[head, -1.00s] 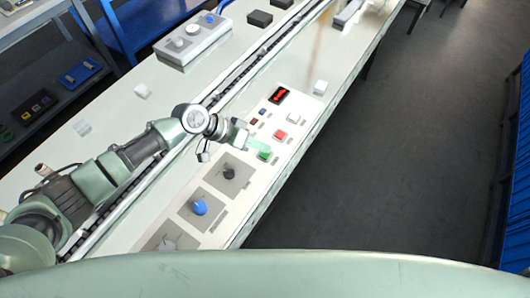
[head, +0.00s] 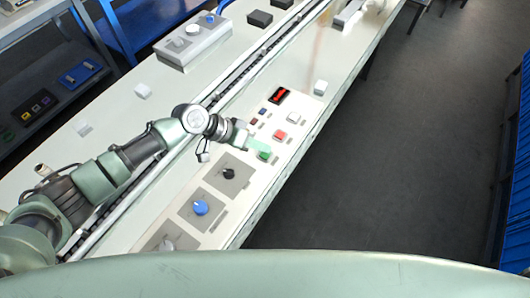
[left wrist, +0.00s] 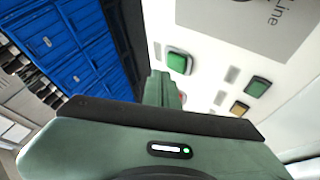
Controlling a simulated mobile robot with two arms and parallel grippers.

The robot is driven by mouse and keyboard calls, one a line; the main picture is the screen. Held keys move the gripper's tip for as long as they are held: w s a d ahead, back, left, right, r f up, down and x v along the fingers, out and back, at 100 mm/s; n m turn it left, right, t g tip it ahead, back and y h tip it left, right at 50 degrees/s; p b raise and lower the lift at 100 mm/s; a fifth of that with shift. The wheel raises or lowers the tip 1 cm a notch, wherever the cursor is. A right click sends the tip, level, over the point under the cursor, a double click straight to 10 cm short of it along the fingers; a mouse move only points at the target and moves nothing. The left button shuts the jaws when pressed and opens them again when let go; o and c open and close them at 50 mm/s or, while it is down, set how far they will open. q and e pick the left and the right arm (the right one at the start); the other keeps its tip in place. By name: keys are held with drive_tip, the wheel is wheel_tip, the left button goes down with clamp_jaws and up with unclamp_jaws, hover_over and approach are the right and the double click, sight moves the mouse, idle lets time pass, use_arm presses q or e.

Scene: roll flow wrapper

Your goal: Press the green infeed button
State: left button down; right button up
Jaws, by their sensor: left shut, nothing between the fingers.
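The green infeed button (head: 264,155) sits on the light control panel, near the panel's right edge, just below a red button in the head view. My left gripper (head: 259,147) is shut and empty. Its fingertips are just above the green button in the head view and appear slightly to one side of it. In the left wrist view the fingers (left wrist: 159,88) point past the button; whether they touch it cannot be told. My right gripper is not in view.
A red button (head: 280,134), a white button (head: 293,117) and a red display (head: 279,96) lie farther up the panel. A black knob (head: 228,173) and a blue knob (head: 201,207) lie below. The conveyor runs along the left. Open floor (head: 400,150) is right.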

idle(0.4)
use_arm(q)
drive_tip(key=shift+f+b, duration=0.4)
